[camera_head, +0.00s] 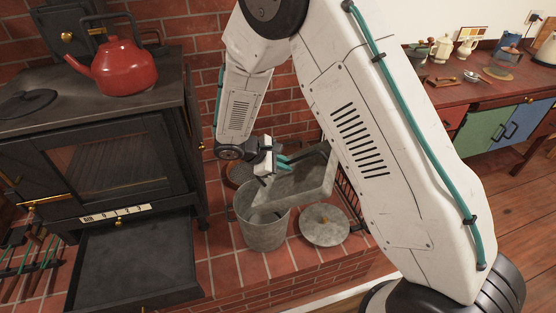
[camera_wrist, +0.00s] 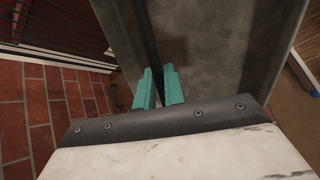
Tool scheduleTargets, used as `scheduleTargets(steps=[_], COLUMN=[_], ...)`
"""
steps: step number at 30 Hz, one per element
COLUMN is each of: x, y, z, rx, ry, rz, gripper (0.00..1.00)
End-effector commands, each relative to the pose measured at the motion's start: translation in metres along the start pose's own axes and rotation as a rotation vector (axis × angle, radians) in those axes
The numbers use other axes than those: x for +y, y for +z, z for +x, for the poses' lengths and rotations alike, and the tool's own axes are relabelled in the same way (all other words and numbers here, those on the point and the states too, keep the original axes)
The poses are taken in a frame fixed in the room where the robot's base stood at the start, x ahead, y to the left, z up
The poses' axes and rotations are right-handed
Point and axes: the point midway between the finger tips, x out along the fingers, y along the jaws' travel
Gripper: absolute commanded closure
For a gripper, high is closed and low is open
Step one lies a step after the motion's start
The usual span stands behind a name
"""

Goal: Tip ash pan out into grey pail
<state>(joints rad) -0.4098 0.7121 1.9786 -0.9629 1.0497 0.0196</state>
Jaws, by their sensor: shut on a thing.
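The ash pan (camera_head: 305,183) is a grey metal tray, held tilted above and to the right of the grey pail's mouth. My gripper (camera_head: 284,162) is shut on the pan at its upper edge, and its teal fingers also show in the wrist view (camera_wrist: 160,88). In that view the pan (camera_wrist: 228,40) fills the upper middle and right. The grey pail (camera_head: 263,232) stands upright on the brick hearth, its mouth partly covered by the pan. I cannot tell whether ash is in the pan or the pail.
A round grey lid (camera_head: 324,226) lies on the hearth to the right of the pail. A red kettle (camera_head: 125,67) sits on top. Fire tools (camera_head: 30,250) hang at far left.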

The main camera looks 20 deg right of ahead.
Motion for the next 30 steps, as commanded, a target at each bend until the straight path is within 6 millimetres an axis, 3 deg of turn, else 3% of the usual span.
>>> scheduleTargets(steps=[15,30], x=[-0.018,-0.028], y=[0.021,0.025], z=[0.033,0.053], rx=[0.315,0.572], ry=[0.000,0.010], rz=[0.178,0.322], gripper=[1.00,1.00])
